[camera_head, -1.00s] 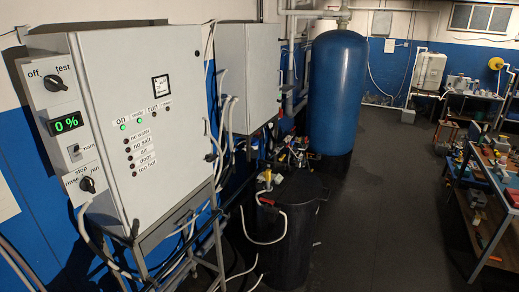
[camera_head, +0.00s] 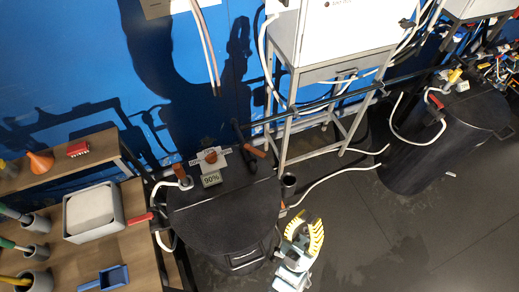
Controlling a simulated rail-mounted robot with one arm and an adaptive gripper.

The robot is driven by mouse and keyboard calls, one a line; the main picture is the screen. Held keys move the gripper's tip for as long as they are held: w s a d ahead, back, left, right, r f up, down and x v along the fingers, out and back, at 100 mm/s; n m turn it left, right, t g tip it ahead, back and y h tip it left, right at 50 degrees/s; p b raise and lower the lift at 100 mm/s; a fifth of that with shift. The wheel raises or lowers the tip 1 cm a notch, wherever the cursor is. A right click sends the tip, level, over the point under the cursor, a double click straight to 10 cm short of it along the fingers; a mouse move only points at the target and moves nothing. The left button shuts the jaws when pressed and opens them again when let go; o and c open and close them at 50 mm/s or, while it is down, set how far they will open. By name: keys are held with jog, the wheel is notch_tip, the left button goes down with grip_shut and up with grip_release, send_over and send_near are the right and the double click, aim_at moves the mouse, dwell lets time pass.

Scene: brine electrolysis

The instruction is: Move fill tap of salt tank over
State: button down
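Two dark tanks show, and I cannot read which is the salt tank. The left dark tank (camera_head: 225,215) has a 90% display (camera_head: 211,180) on its lid. My gripper (camera_head: 306,219), with yellow-striped fingers, is over the floor right of the left tank, apart from both taps. Its fingers look spread and hold nothing visible.
A wooden bench (camera_head: 130,262) at the left holds a grey container (camera_head: 93,212), a blue tray (camera_head: 104,279) and several tool holders. A metal stand (camera_head: 285,135) carries a white cabinet between the tanks, with loose white hoses near it. Dark floor (camera_head: 350,240) is clear at lower right.

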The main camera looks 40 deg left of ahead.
aim_at(252, 152)
jog(key=w+a+f+n+g+b, duration=0.2)
jog(key=a+f+n+g, duration=0.3)
jog(key=a+f, duration=0.3)
jog(key=w+a+f+n+g+b, duration=0.2)
jog(key=a+f+n+g+b, duration=0.2)
jog(key=f, duration=0.8)
jog(key=w+a+f+n+g+b, duration=0.2)
jog(key=a+f+n+g+b, duration=0.2)
jog(key=a+f+n+g, duration=0.3)
jog(key=shift+w+a+f+n+h, duration=0.1)
jog(key=shift+a+f+n+h, duration=0.1)
jog(key=shift+a+f, duration=0.95)
jog(key=shift+w+a+f+n+h, duration=0.1)
jog(key=shift+a+f+n, duration=0.1)
jog(key=shift+a+f, duration=0.9)
jog(key=shift+w+a+f, duration=0.1)
jog(key=shift+w+f, duration=0.05)
jog(key=shift+w, duration=0.05)
jog(key=shift+w+a+f, duration=0.1)
jog(key=shift+w+a, duration=0.05)
jog(key=shift+w, duration=0.1)
jog(key=x, duration=0.9)
jog(key=shift+f, duration=0.15)
jog(key=w, duration=0.2)
jog(key=shift+w+a, duration=0.35)
jog(key=shift+w, duration=0.05)
jog(key=shift+w+a, duration=0.2)
jog(key=shift+w, duration=0.55)
jog(key=shift+w+n+g, duration=0.15)
jog(key=shift+n+g, duration=0.45)
